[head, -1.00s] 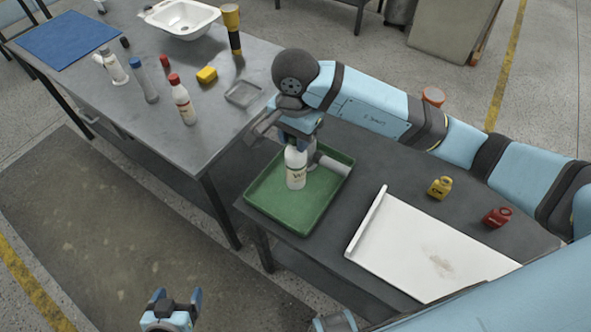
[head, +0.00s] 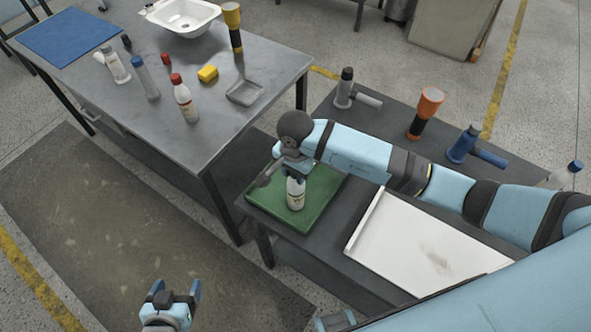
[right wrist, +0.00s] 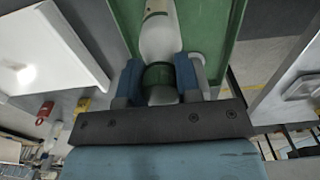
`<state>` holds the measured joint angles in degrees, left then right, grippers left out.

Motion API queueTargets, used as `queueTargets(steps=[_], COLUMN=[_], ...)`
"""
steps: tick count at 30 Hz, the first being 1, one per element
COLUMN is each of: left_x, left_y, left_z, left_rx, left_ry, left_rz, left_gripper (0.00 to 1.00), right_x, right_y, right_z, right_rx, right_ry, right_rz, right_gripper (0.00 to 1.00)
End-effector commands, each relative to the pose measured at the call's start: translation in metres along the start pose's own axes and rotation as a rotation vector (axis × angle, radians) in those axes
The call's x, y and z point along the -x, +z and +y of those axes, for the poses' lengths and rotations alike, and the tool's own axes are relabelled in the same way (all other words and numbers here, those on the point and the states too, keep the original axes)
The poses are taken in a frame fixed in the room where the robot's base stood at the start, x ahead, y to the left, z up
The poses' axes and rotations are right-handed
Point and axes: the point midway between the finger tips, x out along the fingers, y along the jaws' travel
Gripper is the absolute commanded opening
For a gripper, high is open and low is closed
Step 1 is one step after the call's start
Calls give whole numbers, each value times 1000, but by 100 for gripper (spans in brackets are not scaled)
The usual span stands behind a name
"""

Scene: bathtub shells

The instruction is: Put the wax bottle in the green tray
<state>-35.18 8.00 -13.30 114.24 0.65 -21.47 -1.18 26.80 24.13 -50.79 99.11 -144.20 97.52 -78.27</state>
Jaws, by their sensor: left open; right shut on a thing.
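My right gripper (head: 293,174) is shut on a white bottle (head: 296,195) with a printed label, which I take as the wax bottle. The bottle stands roughly upright inside the outline of the green tray (head: 262,206); I cannot tell whether its base touches the tray floor. In the right wrist view, the fingers (right wrist: 158,66) close around the bottle's green cap (right wrist: 158,76), with the white body (right wrist: 160,38) over the green tray (right wrist: 117,18). My left gripper (head: 176,290) is open and empty at the lower left, away from the tables.
A white sloped board (head: 420,248) lies right of the tray. Upright tools, including an orange-topped one (head: 427,108), stand behind my right arm.

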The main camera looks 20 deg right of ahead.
Motion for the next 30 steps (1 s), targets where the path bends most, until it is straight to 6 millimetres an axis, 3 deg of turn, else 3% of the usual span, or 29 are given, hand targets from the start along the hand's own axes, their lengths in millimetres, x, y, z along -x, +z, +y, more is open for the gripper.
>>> queueTargets(steps=[5,6,9,21,30], left_x=[-2,-2,-2,-1,-8], left_y=[4,5,5,3,13], left_z=[0,0,0,1,3], left_rx=[0,0,1,2,3], left_ry=[0,0,0,1,5], left_rz=[-2,-3,-6,-4,-2], left_gripper=[81,81,81,81,81], right_x=[-3,-4,-2,5,64], right_y=[0,0,0,-1,-1], right_z=[0,0,0,0,-1], right_rx=[1,1,0,0,2], right_ry=[0,0,0,-2,-4], right_rz=[1,1,0,1,4], right_gripper=[0,34,57,57,57])
